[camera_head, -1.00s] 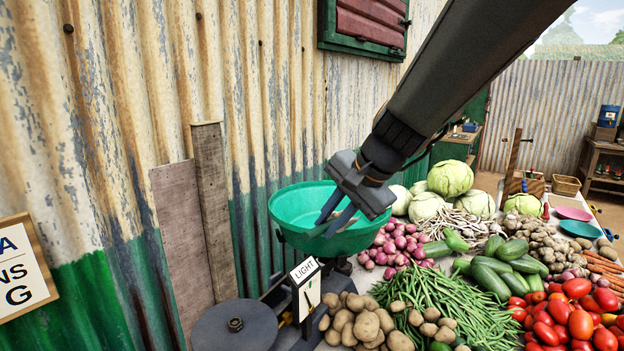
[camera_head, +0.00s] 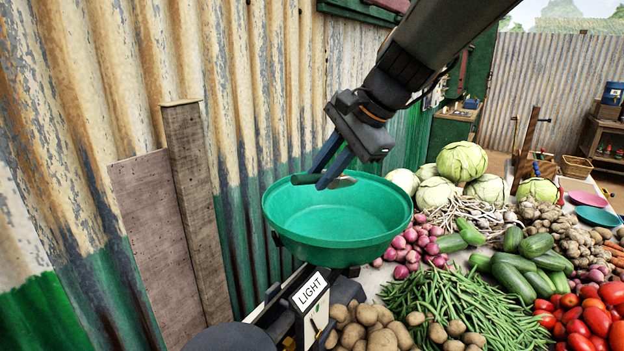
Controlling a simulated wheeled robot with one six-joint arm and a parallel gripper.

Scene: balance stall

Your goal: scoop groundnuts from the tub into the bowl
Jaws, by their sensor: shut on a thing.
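A wide green bowl (camera_head: 337,245) sits on top of a balance scale (camera_head: 315,305). Its visible inside looks empty. My gripper (camera_head: 328,172) is above the bowl's back-left rim, with its fingers pointing down and left. It is shut on a small, dark green, flattish thing (camera_head: 342,182), which may be a scoop. The fingers and the rim behind make its shape hard to read. I see neither groundnuts nor a tub that I can make out in this view.
The scale carries a "LIGHT" card (camera_head: 309,292). A corrugated wall (camera_head: 240,130) with leaning planks (camera_head: 190,200) stands close behind and left. Potatoes (camera_head: 375,328), green beans (camera_head: 450,305), onions (camera_head: 418,245), cucumbers (camera_head: 520,270), tomatoes (camera_head: 590,320) and cabbages (camera_head: 462,161) crowd the right.

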